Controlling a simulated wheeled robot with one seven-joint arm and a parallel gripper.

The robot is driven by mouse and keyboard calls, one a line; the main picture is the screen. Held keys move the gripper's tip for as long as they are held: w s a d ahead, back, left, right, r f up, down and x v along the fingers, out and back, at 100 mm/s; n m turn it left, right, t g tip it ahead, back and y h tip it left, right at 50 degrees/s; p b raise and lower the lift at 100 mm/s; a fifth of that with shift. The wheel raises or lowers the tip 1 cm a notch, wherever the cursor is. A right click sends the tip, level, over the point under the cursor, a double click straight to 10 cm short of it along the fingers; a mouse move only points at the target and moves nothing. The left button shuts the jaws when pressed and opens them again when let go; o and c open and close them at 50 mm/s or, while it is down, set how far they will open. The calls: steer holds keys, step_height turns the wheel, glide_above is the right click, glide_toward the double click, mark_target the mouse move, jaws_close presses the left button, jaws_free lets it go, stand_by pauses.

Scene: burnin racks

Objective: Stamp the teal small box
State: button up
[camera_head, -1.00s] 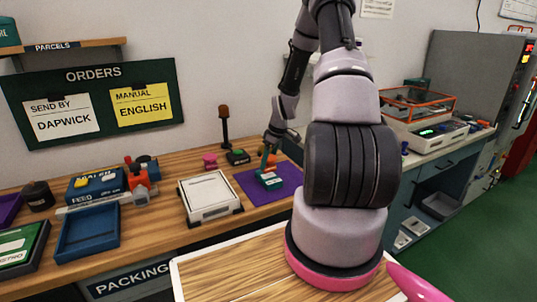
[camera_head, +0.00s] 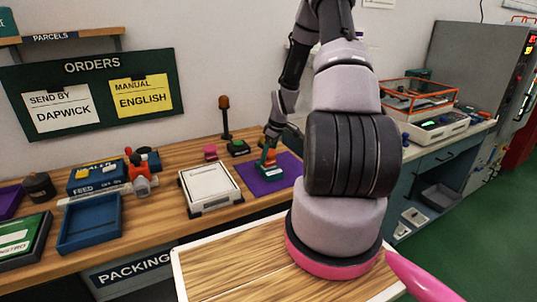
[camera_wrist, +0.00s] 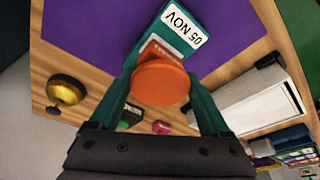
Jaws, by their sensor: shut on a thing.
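The teal small box (camera_head: 275,173) lies on the purple mat (camera_head: 251,180) on the wooden bench. In the wrist view the teal box (camera_wrist: 184,22) shows a white label reading "05 NOV". My gripper (camera_head: 268,155) points down over the box. In the wrist view its teal fingers (camera_wrist: 160,85) are shut on an orange stamp (camera_wrist: 160,84) with a round knob. The stamp's lettered base overlaps the near end of the box. Its underside is hidden, so I cannot tell whether it touches the box.
A white-topped device (camera_head: 210,190) stands left of the mat. A dark green pad (camera_head: 238,148), a pink item (camera_head: 210,152) and an amber lamp post (camera_head: 225,110) stand behind. A blue tray (camera_head: 90,222) is farther left. The mat has bare room around the box.

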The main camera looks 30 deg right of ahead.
steer(key=shift+f, duration=0.55)
stand_by(1.2)
steer(key=shift+r, duration=3.5)
